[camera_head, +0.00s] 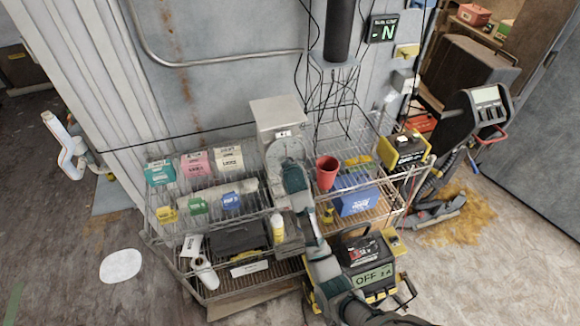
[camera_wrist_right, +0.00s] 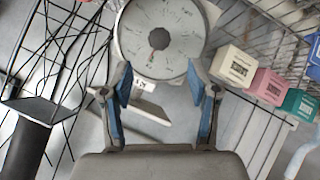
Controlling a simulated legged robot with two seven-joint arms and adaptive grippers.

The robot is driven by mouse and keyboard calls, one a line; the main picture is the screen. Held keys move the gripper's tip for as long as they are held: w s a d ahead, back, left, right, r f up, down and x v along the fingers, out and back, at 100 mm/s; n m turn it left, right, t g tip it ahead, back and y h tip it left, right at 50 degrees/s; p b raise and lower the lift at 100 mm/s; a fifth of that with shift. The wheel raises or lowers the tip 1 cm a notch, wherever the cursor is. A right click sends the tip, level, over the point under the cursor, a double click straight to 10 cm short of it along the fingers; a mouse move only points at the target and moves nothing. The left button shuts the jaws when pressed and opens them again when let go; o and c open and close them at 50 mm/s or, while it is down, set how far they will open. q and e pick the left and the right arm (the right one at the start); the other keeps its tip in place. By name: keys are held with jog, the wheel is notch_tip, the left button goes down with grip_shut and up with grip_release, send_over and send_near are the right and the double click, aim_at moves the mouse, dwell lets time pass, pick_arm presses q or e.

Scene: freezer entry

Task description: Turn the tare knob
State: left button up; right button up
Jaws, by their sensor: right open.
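A white-grey box-shaped scale (camera_head: 277,116) stands on the wire rack, with a round face low on its front. In the right wrist view a grey round disk (camera_wrist_right: 140,50) fills the top middle, with a dark many-sided piece (camera_wrist_right: 160,39) at its centre. That piece may be the tare knob; I cannot be sure. My right gripper (camera_wrist_right: 160,82) is open and empty, its blue-padded fingers on either side of the disk's lower edge. In the head view my right gripper (camera_head: 289,160) covers part of the scale's face. My left gripper is not in view.
A red cup (camera_head: 326,172) and a blue box (camera_head: 357,195) stand right of my arm. Pink (camera_head: 197,163) and teal (camera_head: 160,173) cartons stand left. Black wires and wire shelving (camera_head: 335,100) crowd the scale's right. Floor at left is mostly clear.

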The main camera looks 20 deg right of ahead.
jog(key=s+d+f+m+t+y+b, duration=0.2)
jog(key=s+f+m+t+b, duration=0.45)
jog(key=b, duration=0.55)
jog(key=shift+n+t, duration=0.65)
jog(key=shift+n, duration=0.1)
jog(key=w, duration=1.5)
jog(key=shift+w+a+f, duration=0.15)
jog(key=shift+w+f, duration=0.1)
jog(key=shift+w, duration=0.05)
grip_shut()
jog(key=n+p, duration=0.1)
jog(key=n+y+p, duration=0.1)
jog(key=shift+r+n, duration=0.3)
jog(key=shift+f+n+p, duration=0.1)
jog(key=shift+n+p, duration=0.3)
jog(key=shift+p, duration=0.05)
jog(key=shift+f+y, duration=0.2)
jog(key=shift+y, duration=0.2)
